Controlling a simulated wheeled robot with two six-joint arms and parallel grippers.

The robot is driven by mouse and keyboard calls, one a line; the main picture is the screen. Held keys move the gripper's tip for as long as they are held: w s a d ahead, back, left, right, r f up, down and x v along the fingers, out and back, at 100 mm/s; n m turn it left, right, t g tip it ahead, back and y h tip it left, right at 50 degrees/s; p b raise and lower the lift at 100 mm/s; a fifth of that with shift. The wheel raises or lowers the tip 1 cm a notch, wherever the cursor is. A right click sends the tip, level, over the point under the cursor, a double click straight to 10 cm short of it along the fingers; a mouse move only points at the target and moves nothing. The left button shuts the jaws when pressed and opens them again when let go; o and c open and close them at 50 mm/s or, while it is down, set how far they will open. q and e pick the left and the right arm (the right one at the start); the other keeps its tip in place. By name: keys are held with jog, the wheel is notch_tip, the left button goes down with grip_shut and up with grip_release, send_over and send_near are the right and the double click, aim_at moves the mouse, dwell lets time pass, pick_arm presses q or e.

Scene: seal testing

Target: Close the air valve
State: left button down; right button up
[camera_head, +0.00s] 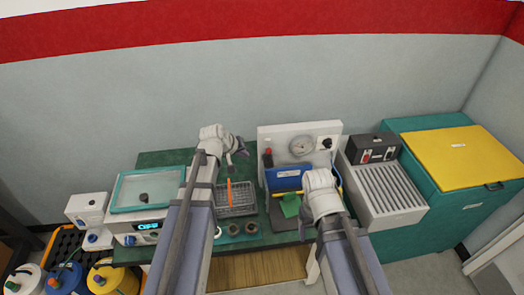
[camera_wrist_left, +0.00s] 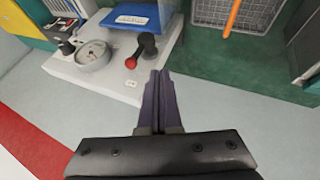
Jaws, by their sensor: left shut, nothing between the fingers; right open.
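The air valve is a black fitting with a red-tipped lever (camera_head: 267,158) at the left of a white panel unit (camera_head: 270,135). In the left wrist view the red knob (camera_wrist_left: 131,63) shows just beyond and left of my fingertips, beside the black fitting (camera_wrist_left: 148,44). My left gripper (camera_head: 238,150) is shut and empty, left of the valve; its closed fingers (camera_wrist_left: 160,78) appear apart from the lever. My right gripper (camera_head: 316,180) is open, in front of the panel unit, its fingers mostly hidden by its own wrist.
A round gauge (camera_head: 301,145) sits on the panel, with a blue bin (camera_head: 285,179) below. A wire basket (camera_head: 239,209) with an orange stick (camera_head: 230,192) stands to the left. A green piece (camera_head: 290,206) lies near my right gripper. A ridged grey unit (camera_head: 392,203) stands right.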

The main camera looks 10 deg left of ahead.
pick_arm(q)
jog(key=shift+w+a+r, duration=0.15)
jog(key=shift+w+a, duration=0.05)
jog(key=w+d+f+b, duration=0.5)
jog(key=w+f+b, duration=0.2)
jog(key=f+b, duration=0.1)
jog(key=shift+w+d, duration=0.25)
jog(key=shift+w, duration=0.1)
dwell(0.3)
jog(key=shift+a, duration=0.15)
